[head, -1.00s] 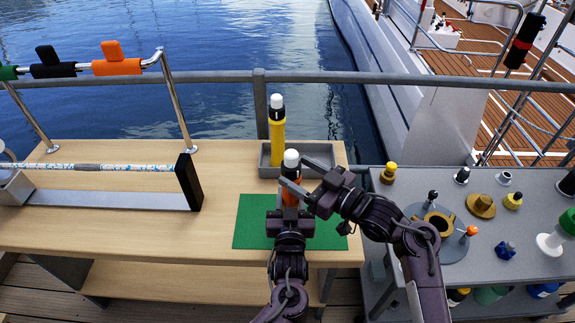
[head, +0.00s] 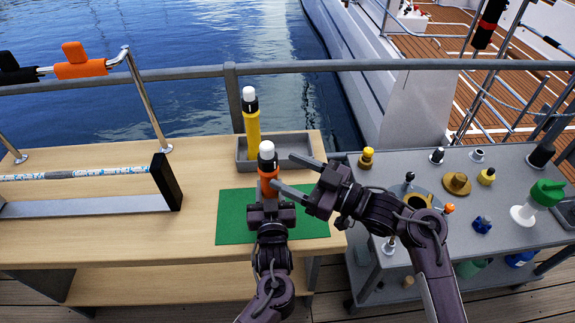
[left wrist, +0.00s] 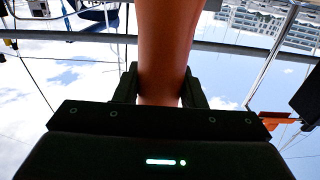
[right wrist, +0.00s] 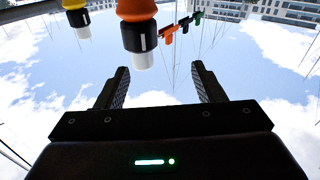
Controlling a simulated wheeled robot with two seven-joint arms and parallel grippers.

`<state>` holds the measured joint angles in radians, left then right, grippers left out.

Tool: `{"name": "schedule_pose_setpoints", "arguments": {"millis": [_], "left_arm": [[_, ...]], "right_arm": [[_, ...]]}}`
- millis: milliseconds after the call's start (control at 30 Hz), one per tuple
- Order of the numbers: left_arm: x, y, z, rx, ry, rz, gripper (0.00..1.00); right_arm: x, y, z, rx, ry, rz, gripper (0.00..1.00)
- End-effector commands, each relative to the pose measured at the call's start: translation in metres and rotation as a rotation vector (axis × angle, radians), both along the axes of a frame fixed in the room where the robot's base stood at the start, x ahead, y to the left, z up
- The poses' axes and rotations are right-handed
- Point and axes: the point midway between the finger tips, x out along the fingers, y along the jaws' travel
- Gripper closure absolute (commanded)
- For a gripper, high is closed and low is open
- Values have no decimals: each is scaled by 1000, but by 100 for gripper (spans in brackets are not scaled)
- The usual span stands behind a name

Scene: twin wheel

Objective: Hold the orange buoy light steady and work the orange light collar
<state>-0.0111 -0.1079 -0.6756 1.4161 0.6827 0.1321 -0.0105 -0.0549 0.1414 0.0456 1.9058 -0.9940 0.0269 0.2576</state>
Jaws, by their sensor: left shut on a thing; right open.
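The orange buoy light (head: 267,170) stands upright over the green mat (head: 232,222), with a white cap and a black band above its orange part. The orange collar (right wrist: 137,9) shows next to the black band in the right wrist view. My left gripper (head: 268,207) is shut on the light's lower body, whose orange side fills the gap between the fingers in the left wrist view (left wrist: 163,50). My right gripper (head: 283,172) is open and empty, just right of the light, fingers pointing at it. The light's base is hidden behind my left gripper.
A yellow buoy light (head: 252,125) stands at the grey tray (head: 290,147) behind. A grey cart (head: 510,240) with several small fittings is on the right. A rail (head: 400,66) runs behind the bench. The bench's left side holds a metal rod stand (head: 168,180).

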Motion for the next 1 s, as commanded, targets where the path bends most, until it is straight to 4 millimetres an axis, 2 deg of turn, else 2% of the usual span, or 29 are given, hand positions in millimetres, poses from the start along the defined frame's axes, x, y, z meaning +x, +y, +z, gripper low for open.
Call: {"name": "schedule_pose_setpoints", "arguments": {"millis": [33,167,300,400,500,600,733,867,1000], "left_arm": [[-1,0,-5,4,10,-1,91],[-1,0,-5,4,10,-2,91],[-1,0,-4,3,10,-2,91],[-1,0,-4,3,10,-2,91],[-1,0,-4,3,9,-2,91],[-1,0,-4,2,9,-2,91],[-1,0,-4,2,9,-2,91],[-1,0,-4,2,9,-2,91],[-1,0,-4,2,8,-1,91]], "right_arm": [[1,21,16,9,-57,53,38],[-9,84,58,9,-228,223,38],[-36,150,96,-14,-428,424,38],[-62,189,114,-43,-565,566,38],[-90,222,123,-84,-697,706,38],[-118,247,123,-136,-821,844,38],[-147,268,110,-221,-968,1019,38],[-165,275,88,-326,-1095,1186,38],[-167,268,58,-466,-1205,1356,38]]}}
